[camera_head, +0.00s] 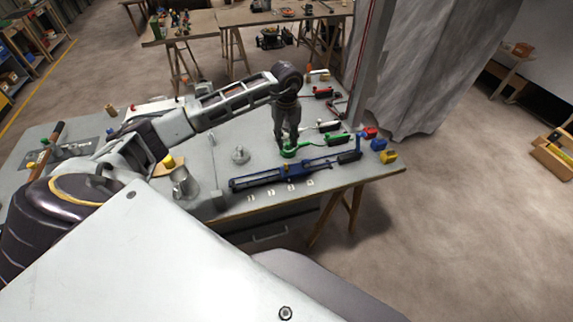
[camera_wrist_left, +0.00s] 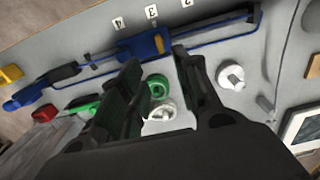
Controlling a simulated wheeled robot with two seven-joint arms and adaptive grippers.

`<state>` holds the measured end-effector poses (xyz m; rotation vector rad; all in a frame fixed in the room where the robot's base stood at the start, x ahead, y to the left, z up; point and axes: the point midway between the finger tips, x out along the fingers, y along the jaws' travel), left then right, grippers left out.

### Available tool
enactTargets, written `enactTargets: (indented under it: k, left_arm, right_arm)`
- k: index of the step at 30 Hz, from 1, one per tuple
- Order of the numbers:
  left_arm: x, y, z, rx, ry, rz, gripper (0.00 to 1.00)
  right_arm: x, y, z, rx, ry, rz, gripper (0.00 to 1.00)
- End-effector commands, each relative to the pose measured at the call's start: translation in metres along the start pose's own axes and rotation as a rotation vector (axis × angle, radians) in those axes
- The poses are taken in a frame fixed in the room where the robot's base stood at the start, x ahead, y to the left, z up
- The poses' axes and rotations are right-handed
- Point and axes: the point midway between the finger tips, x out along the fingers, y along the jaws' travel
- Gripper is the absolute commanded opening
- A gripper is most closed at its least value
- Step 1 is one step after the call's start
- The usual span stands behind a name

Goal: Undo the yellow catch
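A small yellow piece (camera_wrist_left: 159,43) sits on the long blue latch (camera_wrist_left: 215,30) in the left wrist view; I take it as the yellow catch, though this is not certain. The blue latch also lies along the front of the bench in the head view (camera_head: 262,181). A separate yellow block (camera_head: 388,157) sits at the bench's right corner. My left gripper (camera_head: 286,140) points down over the green fitting (camera_head: 290,152). In the left wrist view its fingers (camera_wrist_left: 158,98) stand apart, with the green ring (camera_wrist_left: 158,84) and a white round part (camera_wrist_left: 161,112) showing between them. My right gripper is out of view.
Red (camera_head: 370,132) and blue (camera_head: 378,144) blocks stand at the bench's right edge. Number labels line the bench's front. A grey curtain (camera_head: 430,70) hangs behind.

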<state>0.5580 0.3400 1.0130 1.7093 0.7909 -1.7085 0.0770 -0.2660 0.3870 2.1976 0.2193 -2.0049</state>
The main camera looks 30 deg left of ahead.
Motion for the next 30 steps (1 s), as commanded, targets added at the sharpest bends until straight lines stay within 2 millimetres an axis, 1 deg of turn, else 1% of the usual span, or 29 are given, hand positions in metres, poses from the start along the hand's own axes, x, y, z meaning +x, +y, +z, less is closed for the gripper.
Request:
enactTargets:
  k: [8,14,20,30]
  left_arm:
    - [0.003,0.001,0.001,0.0,-0.002,0.002,0.32]
    - [0.015,0.0,0.001,0.0,-0.004,0.001,0.32]
    - [0.036,0.001,0.002,-0.001,-0.005,0.001,0.32]
    - [0.081,0.0,0.002,-0.001,-0.004,0.001,0.32]
  right_arm:
    - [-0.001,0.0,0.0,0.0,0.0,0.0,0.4]
    - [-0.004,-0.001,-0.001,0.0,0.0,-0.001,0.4]
    - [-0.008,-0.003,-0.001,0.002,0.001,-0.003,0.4]
    - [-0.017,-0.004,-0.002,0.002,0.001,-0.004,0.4]
